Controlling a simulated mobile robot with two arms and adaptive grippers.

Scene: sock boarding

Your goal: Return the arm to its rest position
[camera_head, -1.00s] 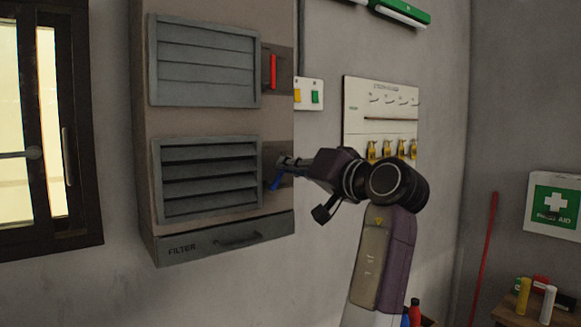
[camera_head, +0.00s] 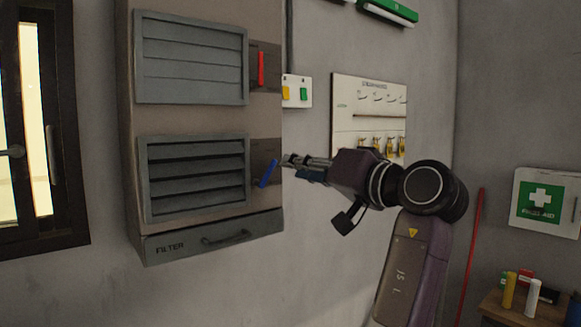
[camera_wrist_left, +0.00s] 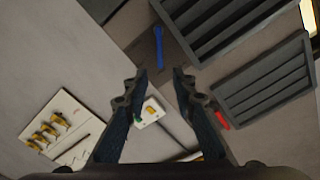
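My left gripper (camera_head: 290,160) is just right of the lower blue lever (camera_head: 268,173) on the wall cabinet (camera_head: 205,120). In the left wrist view the fingers (camera_wrist_left: 159,75) are spread apart with nothing between them. The blue lever also shows there (camera_wrist_left: 160,47), beyond the fingertips and apart from them. The lever is tilted, beside the lower louvre (camera_head: 197,175), whose slats stand open. My right gripper is in neither view.
A red lever (camera_head: 261,68) stands upright beside the upper louvre (camera_head: 190,58), whose slats look shut. A switch plate (camera_head: 297,91) and a key board (camera_head: 368,115) hang on the wall to the right. A first-aid box (camera_head: 545,203) hangs further right.

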